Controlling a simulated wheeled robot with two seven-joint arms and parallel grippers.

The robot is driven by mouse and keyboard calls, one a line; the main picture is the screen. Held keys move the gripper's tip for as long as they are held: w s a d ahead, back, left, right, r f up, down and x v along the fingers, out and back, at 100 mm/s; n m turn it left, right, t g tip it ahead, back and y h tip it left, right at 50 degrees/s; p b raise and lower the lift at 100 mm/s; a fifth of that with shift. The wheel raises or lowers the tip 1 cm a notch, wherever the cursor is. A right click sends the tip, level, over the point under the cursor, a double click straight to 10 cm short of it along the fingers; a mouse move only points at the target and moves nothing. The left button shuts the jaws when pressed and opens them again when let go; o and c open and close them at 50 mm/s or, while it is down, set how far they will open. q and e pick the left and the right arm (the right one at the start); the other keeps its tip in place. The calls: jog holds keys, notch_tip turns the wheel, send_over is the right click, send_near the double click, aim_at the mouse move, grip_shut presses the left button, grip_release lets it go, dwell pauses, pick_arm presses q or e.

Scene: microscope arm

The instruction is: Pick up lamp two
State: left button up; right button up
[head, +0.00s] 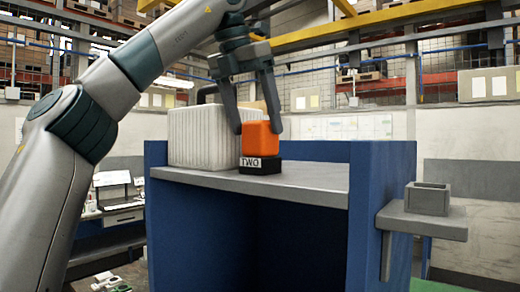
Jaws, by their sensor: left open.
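Lamp two is an orange block-shaped lamp (260,139) on a black base with a white label reading "TWO". It stands upright on the grey shelf top (310,180) of a blue cabinet. My left gripper (257,128) points down from above, with its fingers apart on either side of the orange part. One finger is at the lamp's left side and the other at its right. I cannot tell whether the fingers touch it. My right gripper is not in view.
A white ribbed box (200,137) stands on the shelf just left of the lamp. The blue cabinet's raised right wall (382,200) bounds the shelf. A grey side bracket (425,220) outside it carries a small open grey box (428,198). The shelf right of the lamp is clear.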

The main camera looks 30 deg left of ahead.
aim_at(265, 141)
pick_arm(q)
jog(key=shift+w, duration=0.1)
jog(key=shift+w+d+f+p, duration=0.15)
jog(key=shift+w+f+p, duration=0.15)
jog(key=shift+f, duration=0.15)
jog(key=p+x, duration=0.1)
jog(key=x, duration=0.2)
jog(key=shift+w+d+r, duration=0.1)
jog(key=shift+w+d, duration=0.05)
jog(key=shift+d, duration=0.05)
jog(key=shift+w+f, duration=0.2)
jog(key=shift+f, duration=0.35)
jog(key=c, duration=1.3)
